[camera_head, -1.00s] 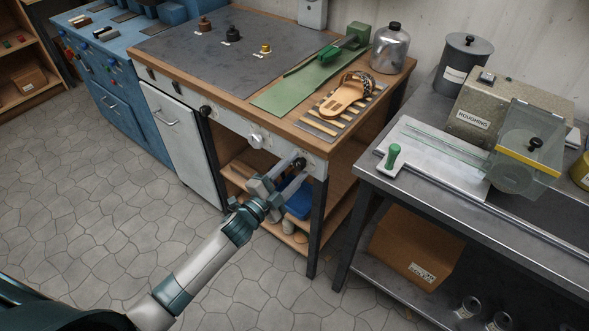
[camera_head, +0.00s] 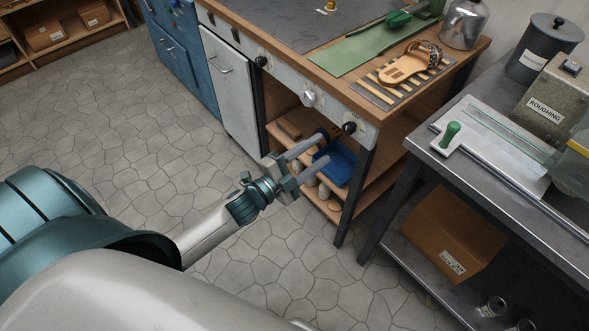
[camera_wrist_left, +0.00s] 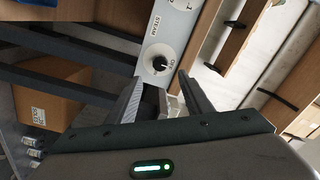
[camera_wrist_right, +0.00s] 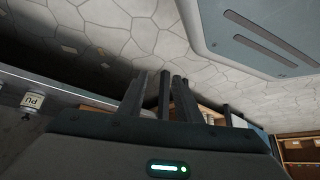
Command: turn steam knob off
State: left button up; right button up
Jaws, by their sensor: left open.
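The steam knob (camera_head: 349,127) is a round black knob at the right end of the bench's light front panel. In the left wrist view the black knob (camera_wrist_left: 160,64) sits on a white plate near the word STEAM, just beyond the fingertips. My left gripper (camera_head: 322,151) is open and empty. In the head view its fingers point at the bench, below and left of the knob, apart from it. My right gripper (camera_wrist_right: 160,80) shows only in its own wrist view, low over the floor; its jaw state is unclear.
A blue bin (camera_head: 336,163) stands on the shelf below. A steel table (camera_head: 455,180) with a cardboard box (camera_head: 445,235) underneath is at right. The floor in front is clear.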

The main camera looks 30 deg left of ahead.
pick_arm(q)
jog(key=shift+b+v, duration=0.55)
jog(key=shift+v, duration=3.1)
jog(key=s+f+n+g+y, duration=0.2)
jog(key=f+n, duration=0.2)
jog(key=f, duration=0.9)
jog(key=s+f+n+g+y, duration=0.2)
jog(key=f+n, duration=0.2)
jog(key=f, duration=0.9)
jog(key=s+d+f+n+g, duration=0.3)
jog(key=s+d+f, duration=0.1)
jog(key=s+f, duration=0.4)
jog(key=s+d+f+n+g, duration=0.3)
jog(key=s+f, duration=0.5)
jog(key=f, duration=0.4)
jog(key=shift+d+f, duration=0.25)
jog(key=shift+d, duration=0.5)
pick_arm(e)
jog(key=w, duration=0.2)
jog(key=w+r, duration=0.1)
jog(key=shift+a, duration=0.25)
